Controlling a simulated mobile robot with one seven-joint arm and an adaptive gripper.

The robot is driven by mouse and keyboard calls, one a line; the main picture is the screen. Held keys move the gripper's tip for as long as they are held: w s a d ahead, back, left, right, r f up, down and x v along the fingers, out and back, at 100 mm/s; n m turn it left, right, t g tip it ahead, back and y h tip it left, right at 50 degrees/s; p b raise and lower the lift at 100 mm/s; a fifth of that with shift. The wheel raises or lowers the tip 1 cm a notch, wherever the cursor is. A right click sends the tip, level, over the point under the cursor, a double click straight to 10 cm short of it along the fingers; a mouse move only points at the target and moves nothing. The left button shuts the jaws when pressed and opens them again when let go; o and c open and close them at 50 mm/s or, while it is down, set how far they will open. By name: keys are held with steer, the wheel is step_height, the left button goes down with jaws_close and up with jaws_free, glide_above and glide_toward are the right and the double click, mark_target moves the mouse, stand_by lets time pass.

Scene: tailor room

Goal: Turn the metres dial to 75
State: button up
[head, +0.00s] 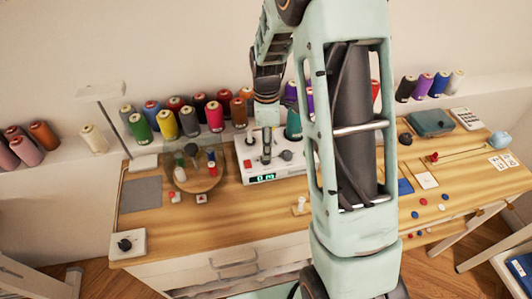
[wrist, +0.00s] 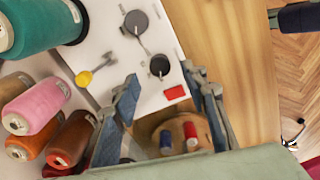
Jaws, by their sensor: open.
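A white machine box (head: 283,180) stands on the wooden table, its green display (head: 263,178) seeming to read "0 m". In the wrist view its top carries a small dark dial (wrist: 159,66), a larger dark dial (wrist: 136,22), a red button (wrist: 174,92) and a yellow-tipped lever (wrist: 84,78). I cannot read which dial is for metres. My gripper (head: 266,158) is open above the box; in the wrist view its fingertips (wrist: 160,72) lie either side of the small dial. I cannot tell whether they touch it. The larger dial (head: 286,155) also shows in the head view.
Several thread cones (head: 190,122) line the back of the table. A round wooden stand (head: 205,181) with small spools is left of the box. A small box with a black knob (head: 124,244) sits at the front left corner. Loose buttons (head: 423,201) lie to the right.

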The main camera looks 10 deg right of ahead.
steer(key=shift+f, duration=2.4)
jaws_close()
